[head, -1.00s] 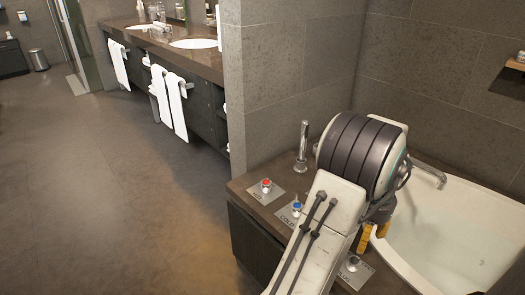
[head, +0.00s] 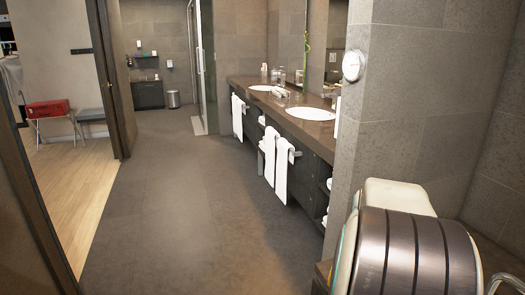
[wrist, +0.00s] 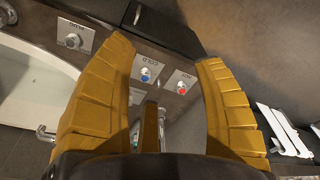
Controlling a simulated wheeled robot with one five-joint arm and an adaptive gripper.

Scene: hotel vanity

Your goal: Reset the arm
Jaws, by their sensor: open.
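My gripper (wrist: 164,52) shows in the wrist view with its two yellow fingers spread apart and nothing between them. Beyond the fingertips is the tub ledge with a blue-marked cold knob (wrist: 146,76) and a red-marked hot knob (wrist: 181,86). The fingers appear apart from both knobs. In the head view only a rounded, dark-banded part of my arm (head: 415,255) shows at the lower right. The gripper is out of that view.
In the wrist view, the white tub (wrist: 30,85) and a third knob (wrist: 72,41) are at left. In the head view, the vanity counter (head: 300,121) with hanging towels (head: 281,165) runs along the right. The floor ahead is clear. A doorway and red case (head: 47,108) are at left.

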